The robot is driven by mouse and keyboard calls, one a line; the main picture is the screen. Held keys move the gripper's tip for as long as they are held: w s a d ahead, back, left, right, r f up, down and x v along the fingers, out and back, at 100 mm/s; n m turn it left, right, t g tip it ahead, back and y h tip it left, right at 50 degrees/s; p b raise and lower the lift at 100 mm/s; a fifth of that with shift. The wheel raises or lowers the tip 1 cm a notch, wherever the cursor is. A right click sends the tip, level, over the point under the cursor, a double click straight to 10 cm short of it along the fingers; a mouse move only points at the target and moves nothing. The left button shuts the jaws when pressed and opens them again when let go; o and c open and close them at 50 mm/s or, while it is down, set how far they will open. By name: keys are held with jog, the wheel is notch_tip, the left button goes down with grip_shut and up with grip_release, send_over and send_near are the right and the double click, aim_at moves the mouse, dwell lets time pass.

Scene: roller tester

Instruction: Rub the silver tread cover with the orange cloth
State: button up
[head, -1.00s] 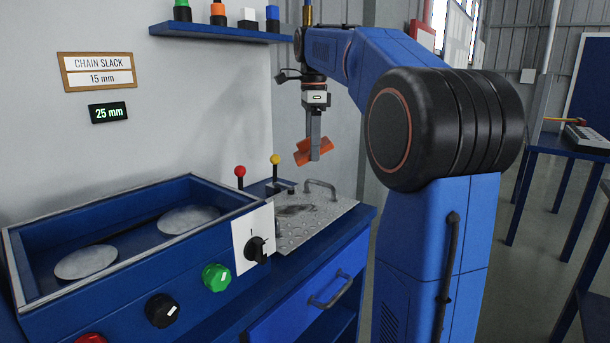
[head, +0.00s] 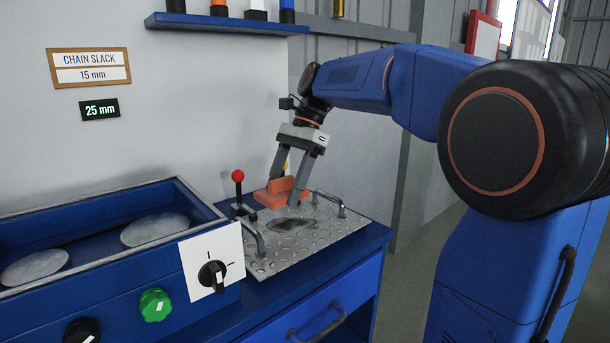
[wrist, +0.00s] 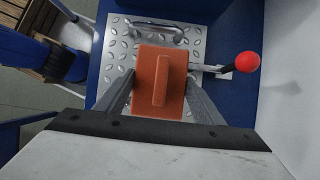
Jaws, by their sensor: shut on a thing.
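The orange cloth (head: 278,193) looks like a folded block with a raised ridge. My gripper (head: 285,190) is shut on it, one finger on each side; the cloth also shows between the fingers in the wrist view (wrist: 160,84). The silver tread cover (head: 335,233) is a diamond-plate sheet with two bar handles, lying on the blue cabinet top. A dark smudge (head: 293,224) marks its middle. The cloth is at the cover's back edge, just left of the smudge in the head view. I cannot tell whether it touches the plate.
A red-knobbed lever (head: 238,177) stands behind the cover, close to the cloth. A yellow knob is mostly hidden behind my gripper. A blue roller bed (head: 205,212) with a rotary switch (head: 213,274) and coloured knobs is at left. A shelf (head: 225,25) hangs above.

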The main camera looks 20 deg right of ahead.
aim_at(280, 226)
jog(key=shift+s+f, duration=0.1)
jog(key=shift+f, duration=3.15)
jog(key=shift+w+d+f, duration=0.1)
jog(key=shift+w+d, duration=0.15)
jog(key=shift+d, duration=0.55)
jog(key=shift+w+d, duration=0.2)
jog(key=shift+d, duration=0.55)
jog(key=shift+a+f, duration=0.1)
jog(key=shift+s+a, duration=0.25)
jog(key=shift+a, duration=0.5)
jog(key=shift+s+a, duration=0.25)
jog(key=shift+a, duration=0.5)
jog(key=shift+w+d+r, duration=0.15)
jog(key=shift+w+d, duration=0.05)
jog(key=shift+d, duration=0.3)
jog(key=shift+w+d+r, duration=0.2)
jog(key=shift+d, duration=0.35)
jog(key=shift+w+d+r, duration=0.15)
jog(key=shift+w+d, duration=0.05)
jog(key=shift+d, duration=0.3)
jog(key=shift+s+a+r, duration=0.15)
jog(key=shift+s+a, duration=0.1)
jog(key=shift+a, duration=0.55)
jog(key=shift+a, duration=0.1)
